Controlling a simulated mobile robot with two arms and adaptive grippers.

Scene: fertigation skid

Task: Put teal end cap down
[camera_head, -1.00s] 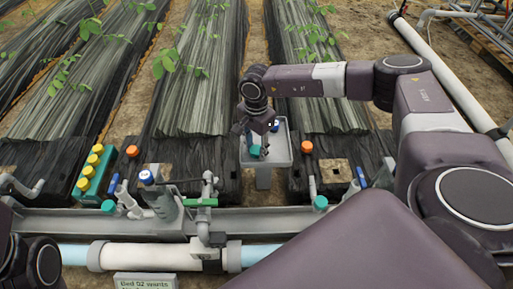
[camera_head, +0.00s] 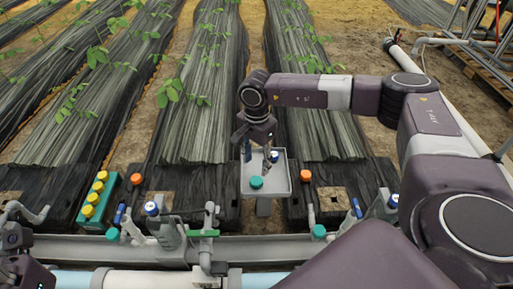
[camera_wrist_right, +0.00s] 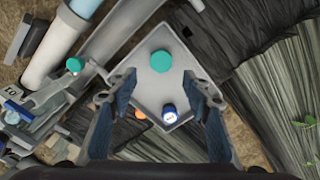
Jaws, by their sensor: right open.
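A teal end cap (camera_head: 256,182) sits in the small grey tray (camera_head: 283,190), near its front edge. My right gripper (camera_head: 258,158) is above the tray, apart from the cap. The right wrist view shows the open fingers (camera_wrist_right: 163,84) with nothing between them, the teal cap (camera_wrist_right: 161,61) lying in the tray (camera_wrist_right: 143,87) beyond. A blue cap with a white top (camera_wrist_right: 168,114) is also in the tray. My left gripper (camera_head: 14,240) is partly in view at the left edge; its jaw opening is unclear.
A green rack (camera_head: 97,203) with several yellow caps stands at left. Orange caps (camera_head: 220,177) (camera_head: 306,175) flank the tray. Grey pipework with a green-handled valve (camera_head: 203,233) runs along the front. Another teal cap (camera_head: 319,231) is on the pipework.

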